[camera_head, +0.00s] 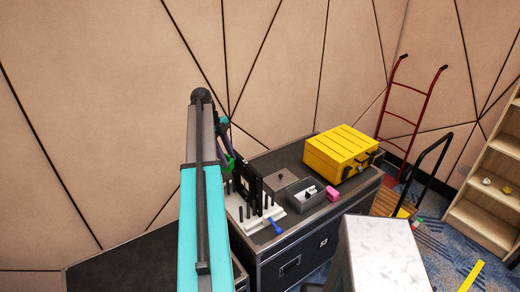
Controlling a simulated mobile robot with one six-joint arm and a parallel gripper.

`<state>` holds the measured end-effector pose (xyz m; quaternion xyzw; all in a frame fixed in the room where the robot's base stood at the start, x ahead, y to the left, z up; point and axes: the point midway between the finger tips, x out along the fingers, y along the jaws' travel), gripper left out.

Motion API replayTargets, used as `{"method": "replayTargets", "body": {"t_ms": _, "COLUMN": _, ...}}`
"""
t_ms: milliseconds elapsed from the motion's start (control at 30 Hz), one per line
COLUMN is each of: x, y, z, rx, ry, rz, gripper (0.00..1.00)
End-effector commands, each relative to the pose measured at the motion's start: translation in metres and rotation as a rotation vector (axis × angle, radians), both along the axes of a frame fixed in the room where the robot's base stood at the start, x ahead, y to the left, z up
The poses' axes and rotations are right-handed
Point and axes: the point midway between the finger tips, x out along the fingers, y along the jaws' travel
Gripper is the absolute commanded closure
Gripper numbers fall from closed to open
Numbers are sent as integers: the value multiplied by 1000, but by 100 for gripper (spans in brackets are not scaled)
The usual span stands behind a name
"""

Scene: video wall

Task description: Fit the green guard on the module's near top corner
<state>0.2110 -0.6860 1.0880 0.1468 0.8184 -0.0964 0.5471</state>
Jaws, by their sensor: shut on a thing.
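The module (255,184) appears to be the dark upright panel in a white fixture (263,220) on the black flight case. A small green piece, the green guard (230,163), shows at the module's upper left. My gripper (228,155) is small and partly hidden behind my teal arm link, and is shut on the guard. The guard is near the module's top corner. I cannot tell whether it touches the module or how it is seated.
On the flight case (270,159) are a yellow toolbox (341,152), a grey open box (306,196), a pink block (332,194) and a blue-handled tool (275,227). Several dark pegs stand beside the module. A red hand truck (405,112) and wooden shelf (485,205) stand right.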

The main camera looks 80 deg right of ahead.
Motion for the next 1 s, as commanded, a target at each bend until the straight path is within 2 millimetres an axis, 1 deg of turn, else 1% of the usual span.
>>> {"method": "replayTargets", "body": {"t_ms": 33, "x": -17, "y": -7, "z": 5, "rx": 2, "ry": 1, "rz": -57, "gripper": 91}}
{"method": "replayTargets", "body": {"t_ms": 200, "x": -64, "y": -20, "z": 11, "rx": 0, "ry": 1, "rz": -238, "gripper": 91}}
{"method": "replayTargets", "body": {"t_ms": 300, "x": -88, "y": -25, "z": 14, "rx": 0, "ry": 0, "rz": -328, "gripper": 91}}
{"method": "replayTargets", "body": {"t_ms": 433, "x": -111, "y": -28, "z": 15, "rx": -1, "ry": -1, "rz": -413, "gripper": 91}}
{"method": "replayTargets", "body": {"t_ms": 500, "x": -118, "y": -29, "z": 16, "rx": 0, "ry": 0, "rz": -443, "gripper": 91}}
{"method": "replayTargets", "body": {"t_ms": 600, "x": -123, "y": -29, "z": 16, "rx": 0, "ry": 0, "rz": -463, "gripper": 91}}
{"method": "replayTargets", "body": {"t_ms": 1000, "x": -124, "y": -29, "z": 15, "rx": 0, "ry": -1, "rz": -465, "gripper": 91}}
